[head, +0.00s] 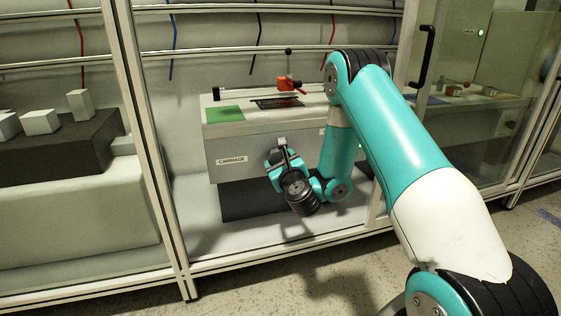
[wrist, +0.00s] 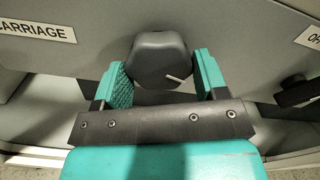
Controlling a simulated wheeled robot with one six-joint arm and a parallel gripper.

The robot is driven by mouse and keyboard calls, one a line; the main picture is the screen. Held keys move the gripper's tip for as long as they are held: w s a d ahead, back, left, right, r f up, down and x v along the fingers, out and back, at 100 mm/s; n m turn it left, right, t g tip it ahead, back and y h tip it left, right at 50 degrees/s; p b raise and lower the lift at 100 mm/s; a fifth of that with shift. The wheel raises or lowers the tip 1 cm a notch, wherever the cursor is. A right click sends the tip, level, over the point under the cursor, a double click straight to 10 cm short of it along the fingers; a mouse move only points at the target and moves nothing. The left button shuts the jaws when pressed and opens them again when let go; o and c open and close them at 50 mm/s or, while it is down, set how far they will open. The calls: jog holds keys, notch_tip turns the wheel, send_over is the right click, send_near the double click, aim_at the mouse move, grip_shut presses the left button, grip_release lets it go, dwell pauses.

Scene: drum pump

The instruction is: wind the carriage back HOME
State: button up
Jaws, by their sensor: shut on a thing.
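In the wrist view a dark grey many-sided knob (wrist: 158,58) sits on the front panel. A short white line on it points to the lower right. My gripper (wrist: 160,72) is shut on the knob, one teal finger on each side. In the head view my gripper (head: 282,150) is at the panel, right of the CARRIAGE label (head: 231,161), and largely covers the knob. An orange-red carriage (head: 289,84) with a dark upright post stands on the rail on top of the housing. A green patch (head: 225,114) lies on the left end of the housing top, apart from the carriage.
The grey housing (head: 218,141) stands inside a metal-framed bay, with a frame post (head: 150,140) at its left. A dark slot (head: 278,103) lies on its top. In the wrist view a second label (wrist: 310,37) and a dark part (wrist: 297,93) are at the right.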

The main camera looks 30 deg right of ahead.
jog(key=n+p, duration=0.1)
jog(key=n, duration=0.5)
jog(key=shift+s+d+r+n, duration=0.1)
jog(key=shift+n, duration=0.2)
jog(key=n+p, duration=0.3)
jog(key=n, duration=0.3)
jog(key=shift+r+p, duration=0.15)
jog(key=shift+p, duration=0.15)
jog(key=n+p, duration=0.2)
jog(key=n, duration=0.1)
jog(key=n+p, duration=0.3)
jog(key=shift+r+n, duration=0.2)
jog(key=shift+n, duration=0.1)
jog(key=n+p, duration=0.7)
jog(key=n, duration=0.2)
jog(key=n+p, duration=0.2)
jog(key=shift+a+n, duration=0.2)
jog(key=shift+n, duration=0.2)
jog(key=n+p, duration=0.2)
jog(key=n, duration=0.4)
jog(key=shift+a+f, duration=0.1)
jog(key=n+p, duration=0.1)
jog(key=n, duration=0.5)
jog(key=shift+f+n, duration=0.1)
jog(key=shift+n, duration=0.3)
jog(key=n, duration=0.5)
jog(key=shift+f+n, duration=0.1)
jog(key=shift+n, duration=0.2)
